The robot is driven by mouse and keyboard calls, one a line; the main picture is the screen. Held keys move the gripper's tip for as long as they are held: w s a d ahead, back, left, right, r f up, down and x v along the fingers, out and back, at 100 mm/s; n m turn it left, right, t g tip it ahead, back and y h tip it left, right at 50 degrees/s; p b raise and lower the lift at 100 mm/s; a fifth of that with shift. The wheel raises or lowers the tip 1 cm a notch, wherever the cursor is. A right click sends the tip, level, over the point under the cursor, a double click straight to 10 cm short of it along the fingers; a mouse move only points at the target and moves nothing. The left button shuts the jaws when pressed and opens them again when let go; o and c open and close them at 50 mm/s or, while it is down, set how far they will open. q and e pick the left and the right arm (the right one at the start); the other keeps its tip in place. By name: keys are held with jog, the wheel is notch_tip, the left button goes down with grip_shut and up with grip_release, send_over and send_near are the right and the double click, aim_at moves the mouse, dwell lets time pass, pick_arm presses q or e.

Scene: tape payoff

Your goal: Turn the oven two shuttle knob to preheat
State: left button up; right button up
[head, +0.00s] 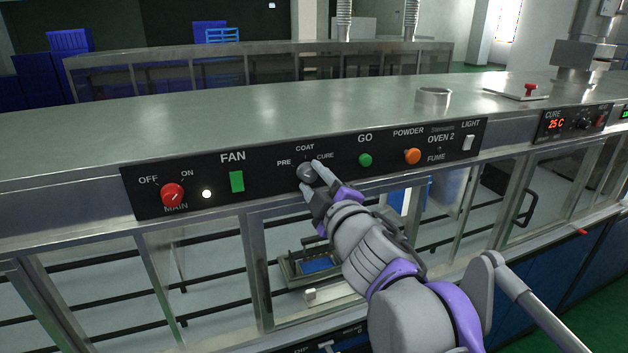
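The shuttle knob (305,171) is a small grey round knob on the black panel marked OVEN 2. PRE is printed at its left, COAT above it and CURE at its right. Which mark it points to is too small to tell. My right gripper (313,177) comes in from the lower right with its fingertips apart at the knob, one at its upper right and one just below it. Whether the fingers press on the knob or only stand around it, I cannot tell. My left gripper is out of view.
The same panel (270,196) carries a red MAIN knob (172,194), a green FAN switch (237,181), a green GO button (365,160), an orange POWDER button (412,156) and a white LIGHT switch (468,142). Glazed bays lie below.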

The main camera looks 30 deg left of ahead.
jog(key=shift+o, duration=1.2)
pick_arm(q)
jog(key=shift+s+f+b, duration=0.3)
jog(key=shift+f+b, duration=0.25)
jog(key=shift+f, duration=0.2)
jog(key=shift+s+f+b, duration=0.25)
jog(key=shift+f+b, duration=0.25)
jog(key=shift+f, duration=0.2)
pick_arm(e)
jog(key=v, duration=1.1)
jog(key=shift+w, duration=0.1)
